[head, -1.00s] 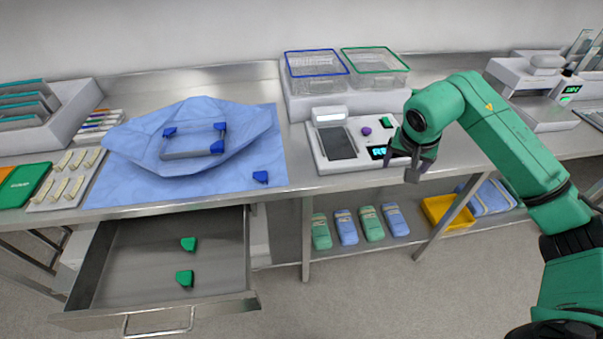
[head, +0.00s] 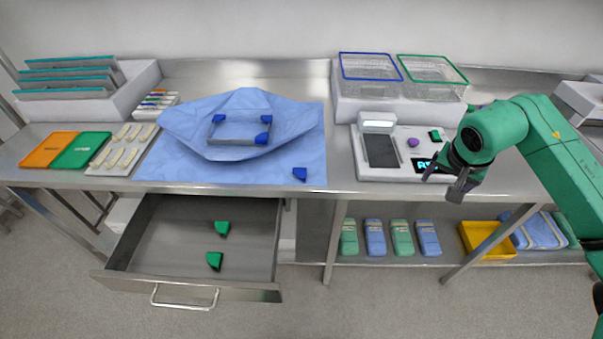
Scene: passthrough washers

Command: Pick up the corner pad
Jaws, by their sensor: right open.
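A loose blue corner pad (head: 299,174) lies on the front right part of the blue wrap (head: 312,150) on the table. Other blue pads sit on corners of a metal frame (head: 232,138) on the wrap. Two green corner pads lie in the open drawer (head: 160,225), one farther back (head: 222,228) and one nearer the front (head: 214,260). My right gripper (head: 442,188) is open and empty, in front of the white device at the table's front edge, well right of the pads. My left gripper is out of view.
The white device (head: 405,170) has a dark plate, a purple knob and a green button. Wire baskets (head: 370,68) stand behind it. A rack (head: 75,90), orange and green cards and a tray of beige pieces are at left. Packs and a yellow bin (head: 485,238) are on the lower shelf.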

